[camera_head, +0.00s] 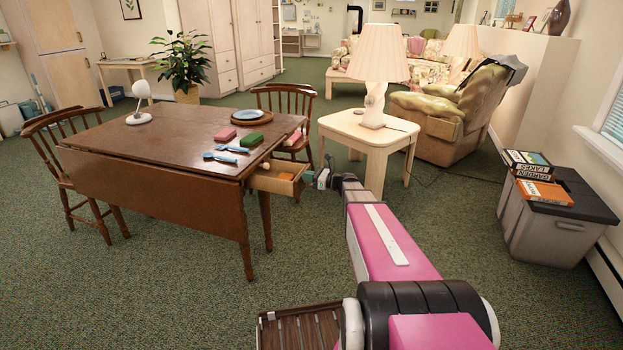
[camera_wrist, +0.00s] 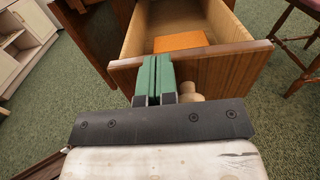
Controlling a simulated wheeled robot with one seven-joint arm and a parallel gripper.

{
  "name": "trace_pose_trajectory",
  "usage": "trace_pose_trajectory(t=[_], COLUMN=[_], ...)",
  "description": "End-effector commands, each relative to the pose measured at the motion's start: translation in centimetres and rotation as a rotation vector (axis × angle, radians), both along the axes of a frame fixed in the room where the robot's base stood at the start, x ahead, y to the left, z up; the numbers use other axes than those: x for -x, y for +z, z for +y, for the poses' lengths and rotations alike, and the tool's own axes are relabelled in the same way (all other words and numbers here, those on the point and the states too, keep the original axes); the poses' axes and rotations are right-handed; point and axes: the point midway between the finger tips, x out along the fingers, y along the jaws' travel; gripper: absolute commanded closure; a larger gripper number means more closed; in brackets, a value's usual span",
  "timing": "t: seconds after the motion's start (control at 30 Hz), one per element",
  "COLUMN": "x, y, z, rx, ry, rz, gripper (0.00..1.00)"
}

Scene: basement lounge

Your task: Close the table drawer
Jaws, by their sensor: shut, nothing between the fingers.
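The table drawer (camera_head: 270,183) sticks out, open, from the right end of the brown wooden table (camera_head: 160,135). In the wrist view its wooden front (camera_wrist: 222,75) faces me, with a round light knob (camera_wrist: 187,91) partly hidden behind my fingers. An orange block (camera_wrist: 181,41) lies inside the drawer. My gripper (camera_head: 318,178) is just right of the drawer front in the head view. In the wrist view its green fingers (camera_wrist: 157,66) are shut together and empty, at the drawer front beside the knob. I cannot tell whether they touch it.
On the tabletop are a blue plate (camera_head: 249,114), pink and green blocks, blue utensils and a small white lamp (camera_head: 139,110). Wooden chairs stand around the table. A cream side table (camera_head: 367,133) with a lamp stands behind my gripper. Green carpet is clear in front.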

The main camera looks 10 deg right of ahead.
Motion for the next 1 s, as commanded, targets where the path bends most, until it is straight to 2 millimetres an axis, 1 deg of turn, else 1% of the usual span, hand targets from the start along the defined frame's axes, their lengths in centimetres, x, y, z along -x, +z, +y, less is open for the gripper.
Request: trace_pose_trajectory(t=[0.4,0.6,0.8,1.0], x=[-4.8,-6.5,-7.4,-7.7], y=[-0.1,-0.1,0.0,0.0], z=[8.0,11.0,12.7,13.3], rx=[0.0,0.0,0.0,0.0], ry=[0.002,0.001,0.0,-0.001], rz=[0.0,0.0,0.0,0.0], gripper=[1.0,1.0,1.0,1.0])
